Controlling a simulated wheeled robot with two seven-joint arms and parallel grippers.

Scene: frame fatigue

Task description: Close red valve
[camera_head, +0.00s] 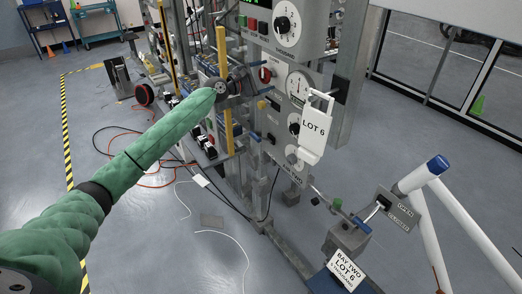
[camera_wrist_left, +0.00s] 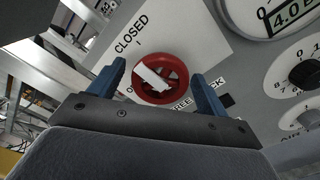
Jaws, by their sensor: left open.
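The red valve (camera_wrist_left: 160,78) is a round red knob with a white bar across it, on a grey panel. In the left wrist view it sits between the two blue fingers of my left gripper (camera_wrist_left: 158,71). The white bar slants from upper left to lower right. "CLOSED" is printed above the knob on a white plate; a partly hidden label is below it. In the head view the red valve (camera_head: 265,74) is just right of my left gripper (camera_head: 258,84), which is open. Whether the fingers touch the knob cannot be told. My right gripper is out of view.
A yellow post (camera_head: 222,50) stands close to my left wrist. Cables lie on the floor, which is open at left.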

